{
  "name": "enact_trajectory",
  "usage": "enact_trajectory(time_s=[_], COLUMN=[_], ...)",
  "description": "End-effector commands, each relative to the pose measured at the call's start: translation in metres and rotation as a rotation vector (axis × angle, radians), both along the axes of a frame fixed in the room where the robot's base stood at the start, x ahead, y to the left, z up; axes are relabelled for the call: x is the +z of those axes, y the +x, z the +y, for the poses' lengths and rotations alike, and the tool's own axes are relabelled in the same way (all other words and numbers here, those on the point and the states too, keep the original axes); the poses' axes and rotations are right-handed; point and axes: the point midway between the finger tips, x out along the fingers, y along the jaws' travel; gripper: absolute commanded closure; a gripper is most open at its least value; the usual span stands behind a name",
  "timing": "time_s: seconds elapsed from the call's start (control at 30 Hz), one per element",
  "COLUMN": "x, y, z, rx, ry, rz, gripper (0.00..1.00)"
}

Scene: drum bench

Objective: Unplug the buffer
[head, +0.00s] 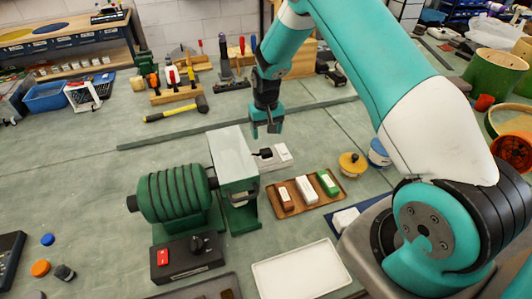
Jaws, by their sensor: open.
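The buffer, a green ribbed motor (174,193), stands left of centre in the head view. A pale metal guard (232,152) rises at its right end. Behind the guard, a white socket strip (283,152) lies on the bench with a black plug (265,153) at it. The guard hides part of the strip, and the cord cannot be followed. My gripper (267,133) points down above and slightly behind the plug. Its jaws are open and empty, apart from the plug. A black switch box (187,259) with a red switch (162,257) sits in front of the buffer.
A brown tray (331,196) with several small blocks lies right of the guard, near a yellow-lidded pot (351,164). A white tray (302,271) is in front. The bench left of the buffer is mostly clear.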

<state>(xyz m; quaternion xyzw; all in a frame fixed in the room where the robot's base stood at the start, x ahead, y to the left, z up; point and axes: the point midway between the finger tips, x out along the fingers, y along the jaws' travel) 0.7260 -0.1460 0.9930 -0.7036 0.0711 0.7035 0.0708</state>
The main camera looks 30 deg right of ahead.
Motion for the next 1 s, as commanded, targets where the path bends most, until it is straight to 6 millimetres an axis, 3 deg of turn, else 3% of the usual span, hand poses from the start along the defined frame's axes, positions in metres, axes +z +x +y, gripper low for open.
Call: enact_trajectory(time_s=[0.27,0.73,1.0], x=[-0.017,-0.081,-0.091], y=[0.0,0.0,0.0], z=[0.0,0.001,0.0], rx=[0.001,0.001,0.001], ry=[0.0,0.0,0.0], rz=[0.001,0.001,0.001], gripper=[0.32,0.32,0.32])
